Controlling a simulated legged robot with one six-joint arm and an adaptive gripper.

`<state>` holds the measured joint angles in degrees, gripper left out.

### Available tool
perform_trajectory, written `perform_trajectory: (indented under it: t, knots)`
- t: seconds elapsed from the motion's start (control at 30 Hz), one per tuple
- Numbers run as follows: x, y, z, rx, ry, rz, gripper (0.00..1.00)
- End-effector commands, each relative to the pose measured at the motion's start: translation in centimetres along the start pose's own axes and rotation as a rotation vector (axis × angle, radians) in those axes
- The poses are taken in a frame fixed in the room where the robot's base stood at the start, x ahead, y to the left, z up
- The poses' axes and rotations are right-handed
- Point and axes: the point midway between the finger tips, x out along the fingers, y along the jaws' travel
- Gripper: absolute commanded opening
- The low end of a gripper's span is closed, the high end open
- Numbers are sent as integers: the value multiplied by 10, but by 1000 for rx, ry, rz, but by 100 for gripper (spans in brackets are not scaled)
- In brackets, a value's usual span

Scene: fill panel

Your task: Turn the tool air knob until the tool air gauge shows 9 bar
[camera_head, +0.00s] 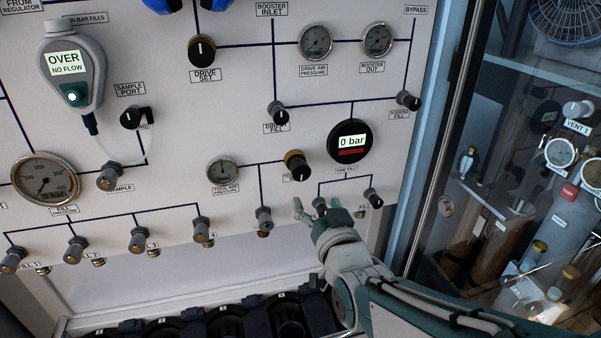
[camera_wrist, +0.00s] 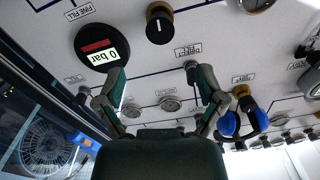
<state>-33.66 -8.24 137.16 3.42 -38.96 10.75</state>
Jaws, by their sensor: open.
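The tool air knob (camera_head: 297,165) is a dark knob with a brass collar on the white panel, its label partly covered. In the wrist view it (camera_wrist: 160,24) shows upside down near the top, with a white mark on its face. The tool air gauge (camera_head: 223,171) is a small round dial to its left. Its needle is too small to read. In the wrist view only an edge of a dial, likely this gauge (camera_wrist: 258,3), shows. My gripper (camera_head: 318,207) is open and empty, below and slightly right of the knob, apart from it; its spread fingers (camera_wrist: 160,78) show in the wrist view.
The fine fill display (camera_head: 348,141) reads 0 bar, right of the knob. Small valve knobs (camera_head: 264,218) sit near my gripper, some partly behind it. An analyser (camera_head: 72,70) reads OVER, NO FLOW. A glass-fronted cabinet (camera_head: 520,180) stands at the right.

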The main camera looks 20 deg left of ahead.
Motion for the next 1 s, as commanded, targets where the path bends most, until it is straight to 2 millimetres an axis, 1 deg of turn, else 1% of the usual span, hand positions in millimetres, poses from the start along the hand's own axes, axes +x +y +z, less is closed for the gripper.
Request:
perform_trajectory:
  t: [0.03, 0.13, 0.27, 0.37, 0.47, 0.8, 0.9, 1.0]
  knots:
    - [1, 0, 0, -70, 0, 0, 89]
    - [2, 0, 0, -181, 0, 0, 89]
    - [4, 0, 0, -236, 0, 0, 89]
    - [11, 0, 1, -238, -1, 0, 89]
    - [25, 1, 1, -237, -2, 0, 89]
    - [83, 1, 1, -235, -1, 0, 89]
    - [96, 1, 1, -234, -1, 0, 89]
    - [105, 1, 0, -234, -1, 0, 89]
